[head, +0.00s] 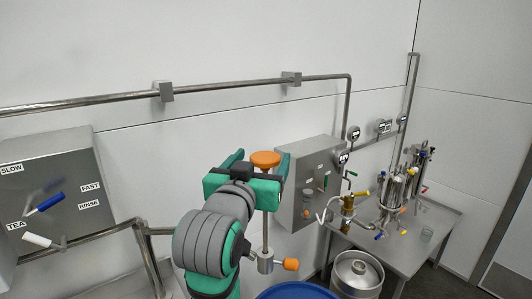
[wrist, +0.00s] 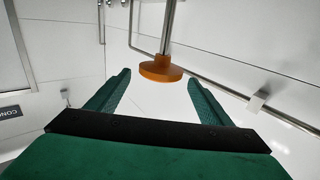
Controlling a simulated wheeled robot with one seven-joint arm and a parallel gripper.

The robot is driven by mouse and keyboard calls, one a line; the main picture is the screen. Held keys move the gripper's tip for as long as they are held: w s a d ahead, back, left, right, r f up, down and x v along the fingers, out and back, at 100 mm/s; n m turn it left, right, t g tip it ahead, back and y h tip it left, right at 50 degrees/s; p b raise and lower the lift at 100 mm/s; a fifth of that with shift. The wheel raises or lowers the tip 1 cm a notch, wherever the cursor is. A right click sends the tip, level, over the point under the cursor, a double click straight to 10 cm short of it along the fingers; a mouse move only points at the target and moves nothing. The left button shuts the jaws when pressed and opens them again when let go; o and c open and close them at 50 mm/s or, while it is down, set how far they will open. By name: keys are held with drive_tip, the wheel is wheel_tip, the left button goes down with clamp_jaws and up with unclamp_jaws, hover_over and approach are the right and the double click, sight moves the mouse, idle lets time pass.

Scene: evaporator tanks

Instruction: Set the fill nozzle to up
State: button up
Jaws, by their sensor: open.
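A vertical metal rod (head: 265,222) with a flat orange knob (head: 265,158) on top stands just beyond my gripper in the head view. It looks like the fill nozzle. Its lower end meets a metal fitting (head: 265,261) with an orange side handle (head: 291,264). In the wrist view the orange knob (wrist: 160,68) shows between and slightly beyond the fingertips, with gaps on both sides. My gripper (head: 257,160) is open and empty at knob height. It also shows in the wrist view (wrist: 160,78). My arm hides part of the area left of the rod.
A blue drum (head: 296,291) is below the rod. A grey wall box (head: 308,185) is close behind on the right. A steel table (head: 425,236) with tanks and valves stands farther right, beside a steel keg (head: 357,272). A labelled control panel (head: 55,180) is at left.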

sight(266, 230)
drive_tip(key=s, duration=0.3)
drive_tip(key=shift+s+a, duration=0.3)
